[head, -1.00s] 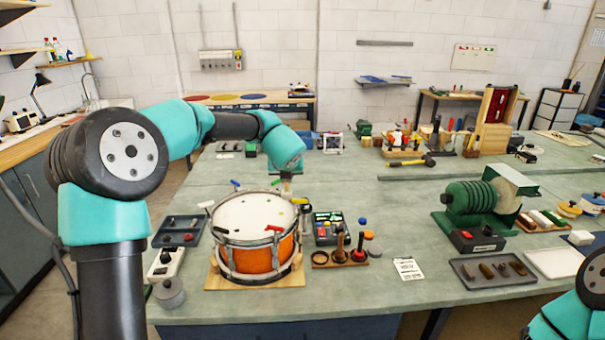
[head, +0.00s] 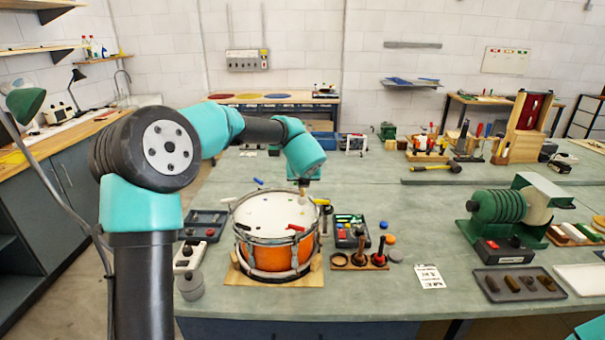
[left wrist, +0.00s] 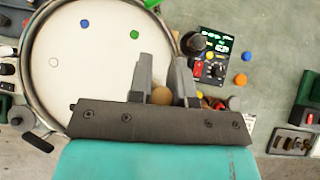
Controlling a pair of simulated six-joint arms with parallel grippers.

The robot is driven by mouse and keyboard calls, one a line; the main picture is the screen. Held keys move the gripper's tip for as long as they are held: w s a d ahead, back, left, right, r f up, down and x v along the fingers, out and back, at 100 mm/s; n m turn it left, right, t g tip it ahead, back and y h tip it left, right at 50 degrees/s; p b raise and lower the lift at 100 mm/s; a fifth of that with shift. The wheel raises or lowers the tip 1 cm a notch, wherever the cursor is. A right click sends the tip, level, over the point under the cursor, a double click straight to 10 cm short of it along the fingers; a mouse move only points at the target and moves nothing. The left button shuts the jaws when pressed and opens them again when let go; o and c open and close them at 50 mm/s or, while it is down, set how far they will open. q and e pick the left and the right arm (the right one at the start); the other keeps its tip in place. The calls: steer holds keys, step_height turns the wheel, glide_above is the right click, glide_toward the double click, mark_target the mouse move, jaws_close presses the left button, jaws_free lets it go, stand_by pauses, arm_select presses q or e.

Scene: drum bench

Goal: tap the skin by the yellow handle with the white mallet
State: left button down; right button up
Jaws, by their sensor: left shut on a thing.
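The drum (head: 266,258) has an orange shell and a pale skin (head: 268,212). A yellow handle (head: 321,202) sits at its right rim, with red (head: 295,228) and blue (head: 258,181) handles elsewhere around it. In the left wrist view, blue (left wrist: 85,23), green (left wrist: 134,35) and white (left wrist: 54,62) dots mark the skin. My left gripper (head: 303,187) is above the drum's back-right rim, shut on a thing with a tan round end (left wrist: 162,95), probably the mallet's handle. The mallet's head is hidden, so I cannot confirm its colour or any contact. My right gripper is out of view.
A green machine (head: 500,217) is farther right.

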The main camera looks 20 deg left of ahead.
mark_target(302, 190)
arm_select(q)
step_height(302, 190, down, 5)
steer(key=shift+r, duration=2.95)
steer(key=shift+r, duration=0.1)
